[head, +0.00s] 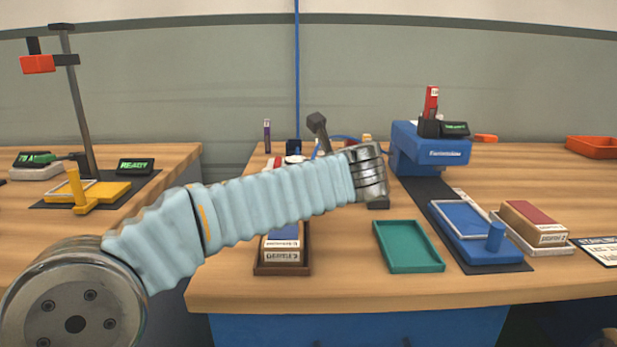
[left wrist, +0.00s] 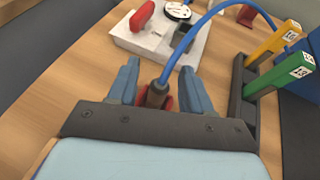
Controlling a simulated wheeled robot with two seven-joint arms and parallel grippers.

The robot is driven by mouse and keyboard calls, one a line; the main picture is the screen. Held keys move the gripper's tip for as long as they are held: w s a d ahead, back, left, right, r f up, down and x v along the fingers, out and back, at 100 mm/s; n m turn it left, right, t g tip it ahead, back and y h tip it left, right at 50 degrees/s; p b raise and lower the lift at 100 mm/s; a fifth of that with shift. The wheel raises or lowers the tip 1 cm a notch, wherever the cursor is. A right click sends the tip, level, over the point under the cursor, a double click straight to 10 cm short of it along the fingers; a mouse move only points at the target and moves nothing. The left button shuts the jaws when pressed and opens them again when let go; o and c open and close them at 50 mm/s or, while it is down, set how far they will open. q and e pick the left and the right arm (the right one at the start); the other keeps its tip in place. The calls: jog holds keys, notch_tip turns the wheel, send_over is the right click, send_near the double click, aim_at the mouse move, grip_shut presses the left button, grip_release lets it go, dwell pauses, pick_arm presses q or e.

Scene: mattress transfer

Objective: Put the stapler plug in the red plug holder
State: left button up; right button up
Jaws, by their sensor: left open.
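The stapler plug (left wrist: 157,95) is a dark brown plug on a blue cable (left wrist: 185,50) in the left wrist view. The red plug holder (left wrist: 169,104) shows as small red parts beside and behind the plug's lower end. The plug appears to stand in or against it; how deep it sits is hidden. My left gripper (left wrist: 159,70) is open, with one finger on each side of the plug and visible gaps between. In the head view my left arm reaches over the middle table, and its fingers are hidden behind the wrist. My right gripper is not in view.
A white box (left wrist: 150,42) with a red switch, dial and dark socket lies beyond the fingers. A dark rack with green and yellow handles (left wrist: 265,77) stands close right. A blue stapling machine (head: 428,150) and green tray (head: 408,247) are near my arm.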

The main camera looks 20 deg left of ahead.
pick_arm(q)
jog(key=p+v, duration=0.1)
jog(key=v, duration=0.9)
jog(key=shift+s+d+r, duration=0.15)
jog(key=shift+s+d, duration=0.05)
jog(key=shift+s, duration=0.05)
